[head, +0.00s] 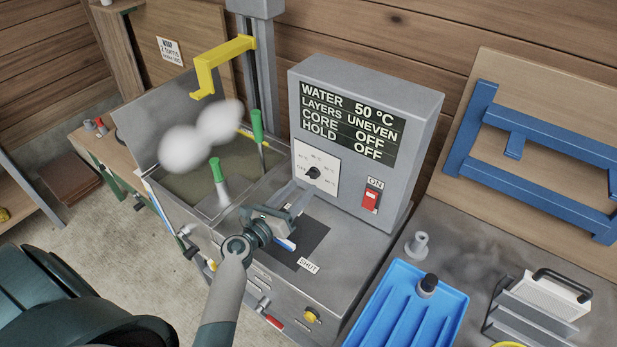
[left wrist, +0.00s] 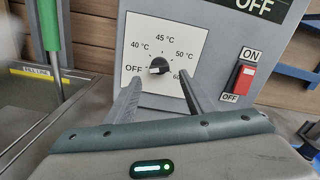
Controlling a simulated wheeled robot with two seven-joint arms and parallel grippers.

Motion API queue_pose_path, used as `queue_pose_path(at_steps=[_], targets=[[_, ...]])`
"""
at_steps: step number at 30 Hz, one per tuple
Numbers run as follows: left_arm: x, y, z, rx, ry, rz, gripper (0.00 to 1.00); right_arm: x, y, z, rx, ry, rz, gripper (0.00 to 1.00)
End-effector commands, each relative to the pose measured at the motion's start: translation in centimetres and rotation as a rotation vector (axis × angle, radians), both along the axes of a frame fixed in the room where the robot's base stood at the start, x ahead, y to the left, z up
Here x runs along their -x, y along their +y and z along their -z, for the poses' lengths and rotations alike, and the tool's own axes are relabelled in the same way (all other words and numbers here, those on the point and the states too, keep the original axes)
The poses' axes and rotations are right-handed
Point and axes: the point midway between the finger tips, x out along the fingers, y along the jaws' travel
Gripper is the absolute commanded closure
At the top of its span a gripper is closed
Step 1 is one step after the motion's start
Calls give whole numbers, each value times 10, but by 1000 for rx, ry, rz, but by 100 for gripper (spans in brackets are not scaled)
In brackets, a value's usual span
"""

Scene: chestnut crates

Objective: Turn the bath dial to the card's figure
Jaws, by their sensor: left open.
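The bath dial (head: 314,172) is a small black knob on a white scale plate on the grey control box (head: 405,100). In the left wrist view the dial (left wrist: 159,66) is ringed by OFF, 40, 45, 50 and 60 °C marks. I cannot tell surely which mark it points to. My left gripper (head: 297,194) is open just in front of and below the dial; in the left wrist view its fingers (left wrist: 160,85) flank the space below the knob, apparently not gripping it. A small card (head: 169,50) hangs at the back left, its text too small to read. My right gripper is not seen.
The display (head: 348,120) reads WATER 50 °C, LAYERS UNEVEN, CORE OFF, HOLD OFF. A red switch (head: 370,199) sits right of the dial. White puffs hang over the bath, with green handles (head: 257,126) and a yellow bracket (head: 222,62) nearby. A blue tray (head: 400,290) stands right.

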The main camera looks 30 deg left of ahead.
Motion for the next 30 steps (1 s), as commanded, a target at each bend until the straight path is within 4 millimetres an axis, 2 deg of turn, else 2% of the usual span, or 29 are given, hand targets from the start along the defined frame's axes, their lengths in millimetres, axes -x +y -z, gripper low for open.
queue_pose_path(at_steps=[3, 9, 15, 23, 28, 30], targets=[[-21, -3, -2, 1, -1, 0, 52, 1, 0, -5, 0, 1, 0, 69], [-43, -5, 0, 1, 0, -2, 52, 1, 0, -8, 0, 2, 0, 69], [-50, -7, 1, 1, 1, -2, 52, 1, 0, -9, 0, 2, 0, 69], [-51, -7, 0, 0, 0, -1, 52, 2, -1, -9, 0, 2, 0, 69], [-51, -7, 0, 0, 1, -2, 92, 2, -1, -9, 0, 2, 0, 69], [-50, -7, 0, 0, 1, -2, 93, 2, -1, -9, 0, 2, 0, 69]])
